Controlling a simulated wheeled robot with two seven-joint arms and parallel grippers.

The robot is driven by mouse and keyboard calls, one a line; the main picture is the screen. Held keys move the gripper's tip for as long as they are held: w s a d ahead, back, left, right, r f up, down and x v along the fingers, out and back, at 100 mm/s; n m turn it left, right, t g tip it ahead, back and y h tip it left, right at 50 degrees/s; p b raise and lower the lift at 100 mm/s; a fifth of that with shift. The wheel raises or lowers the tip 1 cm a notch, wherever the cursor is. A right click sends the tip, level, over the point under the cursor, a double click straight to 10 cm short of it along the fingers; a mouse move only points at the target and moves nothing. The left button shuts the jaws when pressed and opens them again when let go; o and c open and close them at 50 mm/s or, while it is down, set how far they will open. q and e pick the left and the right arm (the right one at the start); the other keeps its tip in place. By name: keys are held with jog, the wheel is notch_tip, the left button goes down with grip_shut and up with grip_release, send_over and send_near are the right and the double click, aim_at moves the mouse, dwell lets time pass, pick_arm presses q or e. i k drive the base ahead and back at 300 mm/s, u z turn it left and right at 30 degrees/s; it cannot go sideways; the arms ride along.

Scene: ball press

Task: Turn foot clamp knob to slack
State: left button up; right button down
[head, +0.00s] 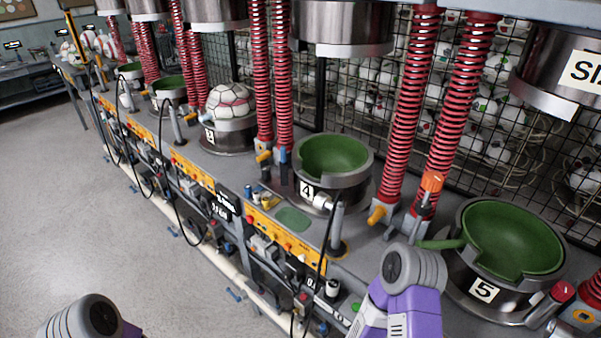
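No label marks a foot clamp knob, so I cannot tell which knob it is. Candidates are at the feet of the red spring columns: an orange knob (431,182) on a short upright stem left of station 5, and yellow-orange knobs at station 4 (377,214) and farther left (263,157). Their settings cannot be read. My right arm shows as a grey joint and purple link at bottom centre-right, in front of the press bench. My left arm shows only as a grey and purple joint at the bottom left. Neither gripper's fingertips are visible.
Green-lined cups stand at station 4 (334,157) and station 5 (511,239). A ball (228,104) sits at station 3. Steel press heads (341,27) hang above. A wire cage (560,140) of balls stands behind. The grey floor (110,220) at left is clear.

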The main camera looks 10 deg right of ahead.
aim_at(265, 170)
jog(key=u, duration=1.6)
jog(key=i, duration=2.15)
jog(key=z, duration=2.3)
